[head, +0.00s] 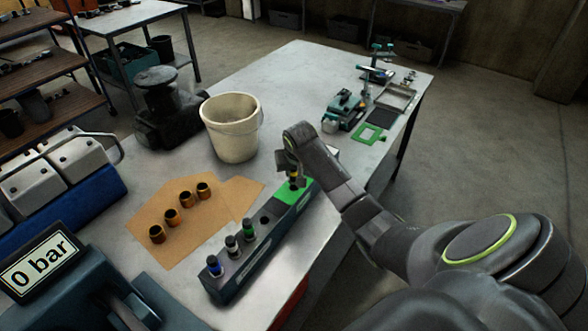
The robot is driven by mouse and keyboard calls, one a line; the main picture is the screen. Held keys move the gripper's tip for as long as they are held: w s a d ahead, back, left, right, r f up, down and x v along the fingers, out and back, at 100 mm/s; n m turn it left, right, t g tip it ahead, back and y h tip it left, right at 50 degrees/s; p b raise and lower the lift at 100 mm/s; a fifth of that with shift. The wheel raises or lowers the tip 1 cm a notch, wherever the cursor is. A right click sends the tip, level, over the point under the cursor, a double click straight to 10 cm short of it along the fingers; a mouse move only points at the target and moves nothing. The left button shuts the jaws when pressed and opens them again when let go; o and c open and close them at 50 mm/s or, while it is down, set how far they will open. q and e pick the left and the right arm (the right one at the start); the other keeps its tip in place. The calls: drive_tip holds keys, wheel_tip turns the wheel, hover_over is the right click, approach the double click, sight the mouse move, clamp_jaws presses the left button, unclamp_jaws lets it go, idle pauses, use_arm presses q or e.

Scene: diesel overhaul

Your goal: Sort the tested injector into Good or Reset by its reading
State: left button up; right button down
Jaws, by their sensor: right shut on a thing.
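My right gripper (290,170) reaches in from the right and is shut on an injector (294,180), a small dark piece with a yellow band. It is held at the green end section (299,191) of a long dark rack; whether it is seated there or just above cannot be told. The rack (237,279) also holds three upright injectors, with blue (214,266), white (231,246) and green (249,230) bands. A display (41,264) at the lower left reads "0 bar". No Good or Reset lettering is legible. My left gripper is out of view.
Several brass sleeves (171,216) stand on brown paper (180,247) left of the rack. A cream bucket (232,128) and a dark machine (165,108) stand behind. Teal tools (345,108) and a green gasket (369,133) lie at the far right. The table's back middle is clear.

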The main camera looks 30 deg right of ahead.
drive_tip(key=shift+f+b, duration=0.6)
drive_tip(key=shift+f, duration=0.7)
drive_tip(key=shift+p, duration=0.55)
drive_tip(key=c, duration=0.8)
unclamp_jaws()
drive_tip(key=shift+o, duration=0.2)
drive_tip(key=shift+r, duration=0.1)
